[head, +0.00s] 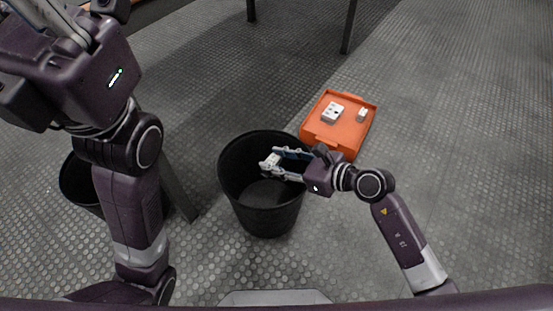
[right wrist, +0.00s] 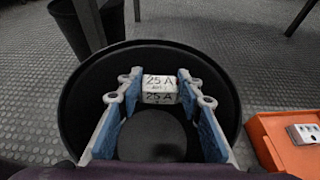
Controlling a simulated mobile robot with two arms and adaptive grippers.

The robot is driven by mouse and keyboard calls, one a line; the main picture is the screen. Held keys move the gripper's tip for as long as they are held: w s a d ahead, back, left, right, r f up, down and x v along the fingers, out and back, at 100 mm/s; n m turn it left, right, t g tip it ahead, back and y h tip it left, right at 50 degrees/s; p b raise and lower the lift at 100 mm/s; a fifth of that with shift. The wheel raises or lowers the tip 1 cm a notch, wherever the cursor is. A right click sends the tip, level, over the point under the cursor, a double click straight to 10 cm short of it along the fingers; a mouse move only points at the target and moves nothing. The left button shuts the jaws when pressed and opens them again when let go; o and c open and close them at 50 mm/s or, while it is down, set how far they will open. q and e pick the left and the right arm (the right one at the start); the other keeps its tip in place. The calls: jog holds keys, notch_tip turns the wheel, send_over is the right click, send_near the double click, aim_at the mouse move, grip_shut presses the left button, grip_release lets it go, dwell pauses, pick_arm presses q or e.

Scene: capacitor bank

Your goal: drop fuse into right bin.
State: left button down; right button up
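The fuse (head: 272,160) is a small white block, marked "25 A" in the right wrist view (right wrist: 159,89). My right gripper (head: 271,161) is shut on it, with the fuse between the fingertips (right wrist: 158,88). They hold it over the mouth of the right bin (head: 265,215), a round black bin that also fills the middle of the right wrist view (right wrist: 75,75). The bin's visible floor looks empty. My left gripper (head: 48,18) is at the top left of the head view, cut off by the edge, far from the bin.
Another black bin (head: 75,185) stands at the left, partly behind my left arm. An orange tray (head: 318,133) with two small white devices (head: 332,112) (head: 362,115) lies just behind and right of the right bin. Dark table legs (head: 349,28) rise at the back. Floor at the right is clear.

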jog(key=o, duration=0.4)
jog(key=v, duration=1.2)
